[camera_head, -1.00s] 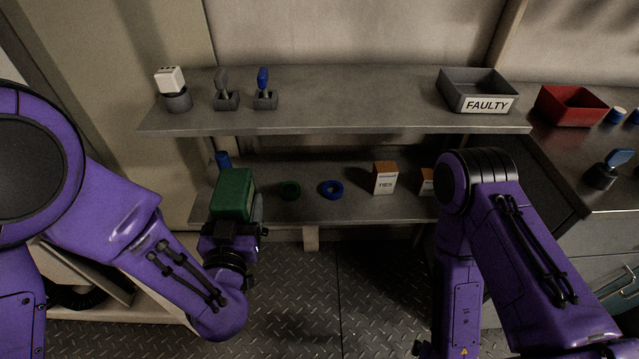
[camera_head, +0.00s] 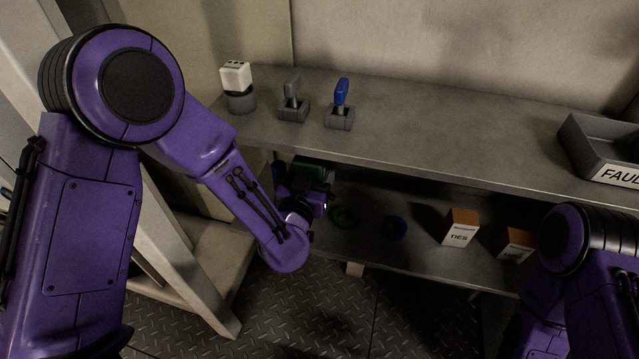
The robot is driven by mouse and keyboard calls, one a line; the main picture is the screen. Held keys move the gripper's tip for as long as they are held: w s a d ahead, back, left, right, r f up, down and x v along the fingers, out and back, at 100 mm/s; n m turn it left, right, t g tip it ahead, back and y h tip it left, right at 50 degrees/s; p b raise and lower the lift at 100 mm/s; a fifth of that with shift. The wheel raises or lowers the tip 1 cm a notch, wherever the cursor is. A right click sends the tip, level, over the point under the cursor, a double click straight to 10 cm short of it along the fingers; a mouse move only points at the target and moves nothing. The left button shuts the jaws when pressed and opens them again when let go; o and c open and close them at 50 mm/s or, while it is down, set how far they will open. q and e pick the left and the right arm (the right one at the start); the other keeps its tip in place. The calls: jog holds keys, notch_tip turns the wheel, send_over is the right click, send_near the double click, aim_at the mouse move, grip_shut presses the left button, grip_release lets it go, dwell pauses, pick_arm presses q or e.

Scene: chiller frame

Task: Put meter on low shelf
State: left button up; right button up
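The meter, a green boxy thing (camera_head: 309,167), shows only in part at the left end of the low shelf (camera_head: 430,255), under the edge of the upper shelf. My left gripper (camera_head: 306,183) is at the meter, over the low shelf's left end. It appears shut on the meter, though its fingers are mostly hidden. I cannot tell whether the meter touches the shelf. My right arm is at the lower right; its gripper is out of view.
The upper shelf (camera_head: 430,135) bears a white block on a round base (camera_head: 238,88), two levers and a FAULTY bin (camera_head: 603,150).

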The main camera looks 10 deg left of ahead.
pick_arm(q)
notch_tip(320, 180, down, 4)
jog(key=b, duration=0.3)
jog(key=shift+f+b, duration=0.2)
jog(key=shift+b, duration=0.15)
jog(key=shift+w+d, duration=0.1)
jog(key=shift+w, duration=0.1)
jog(key=shift+r, duration=0.2)
jog(key=shift+f, duration=0.2)
jog(key=o, duration=1.5)
